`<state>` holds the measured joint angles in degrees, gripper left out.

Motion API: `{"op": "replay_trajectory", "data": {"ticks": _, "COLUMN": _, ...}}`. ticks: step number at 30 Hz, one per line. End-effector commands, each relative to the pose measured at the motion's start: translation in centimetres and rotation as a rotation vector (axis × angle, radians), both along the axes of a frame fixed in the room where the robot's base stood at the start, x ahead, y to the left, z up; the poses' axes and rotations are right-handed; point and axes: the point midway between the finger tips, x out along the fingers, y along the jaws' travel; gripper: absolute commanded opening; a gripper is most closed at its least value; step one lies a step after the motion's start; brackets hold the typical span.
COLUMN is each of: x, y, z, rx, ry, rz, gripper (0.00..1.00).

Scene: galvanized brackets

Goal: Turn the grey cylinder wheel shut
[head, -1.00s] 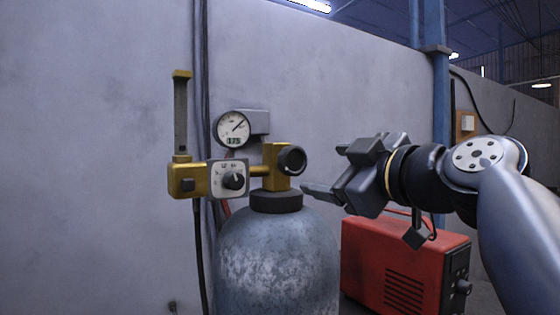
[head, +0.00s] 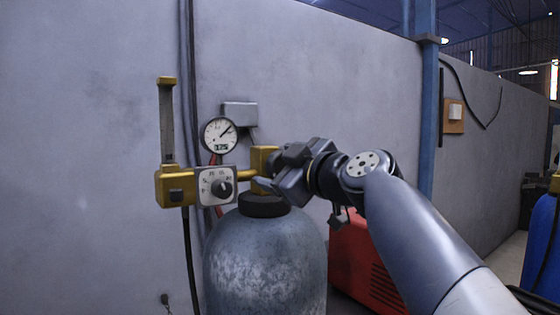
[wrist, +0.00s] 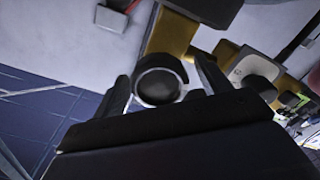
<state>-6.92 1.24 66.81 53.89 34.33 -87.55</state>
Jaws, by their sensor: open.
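The grey cylinder wheel (wrist: 158,86) is a dark round knob on the brass valve (head: 262,160) atop the grey gas cylinder (head: 262,255). In the head view the wheel is hidden behind my gripper (head: 272,176). In the wrist view my gripper (wrist: 165,82) is open, with one finger on each side of the wheel. I cannot tell whether the fingers touch it.
Left of the valve are a dial box (head: 216,187), a round gauge (head: 219,135) and an upright flow tube (head: 167,120). A red machine (head: 360,265) stands behind my arm at right. A blue cylinder (head: 542,245) is at the far right. The wall is close behind.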

Motion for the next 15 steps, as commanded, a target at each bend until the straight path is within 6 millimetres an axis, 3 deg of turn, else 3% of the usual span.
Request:
{"op": "replay_trajectory", "data": {"ticks": 5, "x": 0.00, "y": 0.00, "z": -0.04, "rx": 0.000, "ry": 0.000, "rz": 0.000, "gripper": 0.72}}
{"op": "replay_trajectory", "data": {"ticks": 15, "x": -0.02, "y": 0.00, "z": -0.03, "rx": 0.000, "ry": 0.000, "rz": 0.000, "gripper": 0.45}}
